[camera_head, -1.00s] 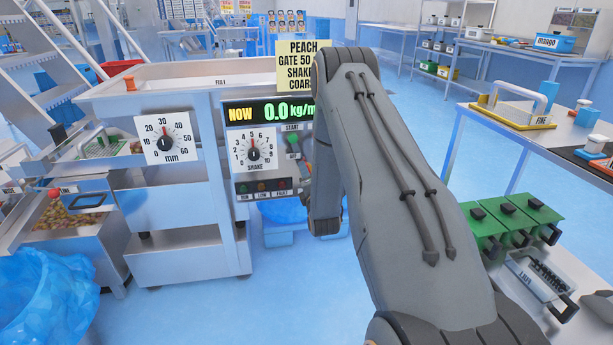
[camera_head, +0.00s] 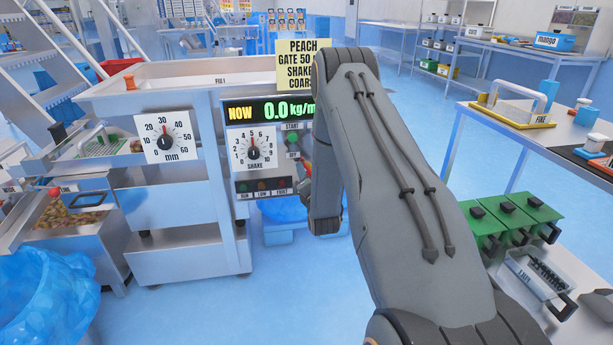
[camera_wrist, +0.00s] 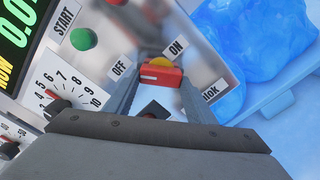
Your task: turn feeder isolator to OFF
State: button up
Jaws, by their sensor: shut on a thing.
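The feeder isolator is a red handle (camera_wrist: 160,77) on a yellow base (camera_wrist: 159,62), on the grey panel. In the wrist view, the OFF label (camera_wrist: 122,68) is at its upper left and the ON label (camera_wrist: 176,47) at its upper right. The handle lies nearly level across the picture, with a white mark towards its left end. My gripper (camera_wrist: 158,84) is shut on the handle, one finger at each end. In the head view, my arm hides most of the isolator.
Close by are the green START button (camera_wrist: 83,39), the SHAKE dial (camera_wrist: 62,100) and the green display (camera_head: 270,110). Indicator lamps (camera_head: 262,186) sit below the dial in the head view. A blue bag (camera_wrist: 250,45) lies beyond the panel's right edge.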

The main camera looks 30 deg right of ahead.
jog(key=o, duration=1)
jog(key=shift+o, duration=0.2)
jog(key=shift+s, duration=0.1)
jog(key=v, duration=0.7)
jog(key=shift+s, duration=0.3)
jog(key=shift+a, duration=0.15)
